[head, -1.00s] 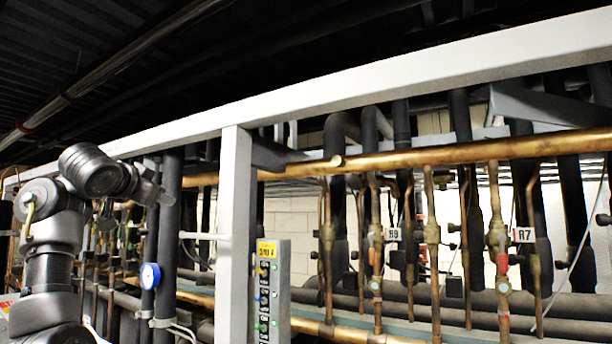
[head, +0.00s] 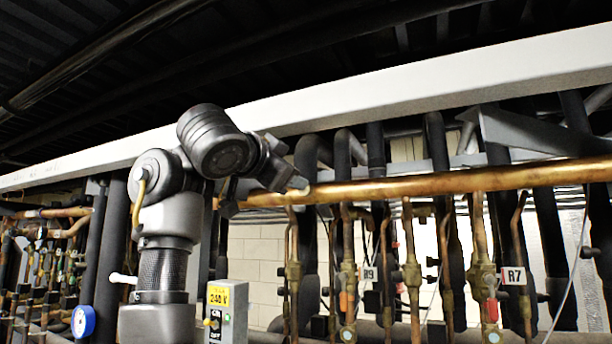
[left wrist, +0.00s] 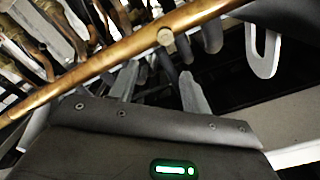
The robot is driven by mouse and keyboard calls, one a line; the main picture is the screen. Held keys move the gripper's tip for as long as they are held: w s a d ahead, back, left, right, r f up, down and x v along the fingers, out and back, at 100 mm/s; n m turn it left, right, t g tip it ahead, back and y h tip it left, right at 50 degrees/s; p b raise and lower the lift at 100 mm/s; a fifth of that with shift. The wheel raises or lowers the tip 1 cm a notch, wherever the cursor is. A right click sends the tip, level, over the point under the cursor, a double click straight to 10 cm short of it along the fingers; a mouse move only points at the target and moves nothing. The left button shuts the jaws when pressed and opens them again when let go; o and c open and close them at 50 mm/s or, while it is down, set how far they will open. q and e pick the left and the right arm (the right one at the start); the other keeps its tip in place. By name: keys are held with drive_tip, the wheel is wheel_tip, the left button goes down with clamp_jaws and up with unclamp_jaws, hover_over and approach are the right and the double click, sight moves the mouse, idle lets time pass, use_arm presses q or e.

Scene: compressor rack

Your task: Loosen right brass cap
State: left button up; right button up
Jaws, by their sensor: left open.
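A short, round brass cap (left wrist: 167,40) stands out from the thick copper pipe (left wrist: 100,68) in the left wrist view. In the head view the same copper pipe (head: 430,186) runs across under the grey beam, and the cap is hard to make out beside my fingertips. My left gripper (head: 262,190) is in front of the pipe's left part. It is open, with its fingers (left wrist: 158,88) apart and nothing between them. In the wrist view the cap lies just beyond the gap between the fingertips. I cannot tell whether a finger touches the pipe. My right gripper is out of view.
Vertical copper pipes with brass valves (head: 480,270) hang below the pipe, near R9 and R7 (head: 514,276) tags. The grey beam (head: 400,90) runs above it.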

use_arm(q)
drive_tip(key=p, duration=0.3)
approach(301, 190)
drive_tip(key=w+d+r, duration=0.1)
drive_tip(key=w+d, duration=0.1)
drive_tip(key=w, duration=0.1)
drive_tip(key=x, duration=0.2)
drive_tip(key=p+x, duration=0.1)
drive_tip(key=f+p+x, duration=0.1)
drive_tip(key=x, duration=0.1)
drive_tip(key=shift+w+a, duration=0.2)
drive_tip(key=shift+w, duration=0.2)
drive_tip(key=shift+s+d, duration=0.15)
drive_tip(key=shift+d, duration=0.15)
drive_tip(key=shift+c, duration=0.6)
drive_tip(key=c, duration=0.9)
drive_tip(key=shift+r+n+b, duration=0.1)
drive_tip(key=shift+n+b, duration=0.2)
drive_tip(key=shift+n, duration=0.4)
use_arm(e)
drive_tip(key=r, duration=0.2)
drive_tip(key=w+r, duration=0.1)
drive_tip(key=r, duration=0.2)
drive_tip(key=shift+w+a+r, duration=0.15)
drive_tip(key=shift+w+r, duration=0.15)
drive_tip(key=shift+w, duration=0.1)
